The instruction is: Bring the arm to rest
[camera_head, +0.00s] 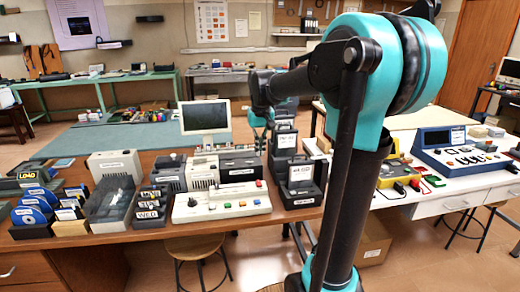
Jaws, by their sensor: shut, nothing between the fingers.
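My arm (345,190), teal and black, rises from the bottom centre right to a large teal joint (415,65) at the upper right. From there a dark link runs left and away to my wrist (262,92), above the middle of the wooden desk. Teal parts show around the wrist. I see nothing carried at the arm's end.
The desk holds a white button console (222,203), grey bins (112,205), blue discs (32,213), a monitor (205,118) and dark labelled boxes (302,183). A white table at right bears a blue console (460,150). Open floor lies at lower right.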

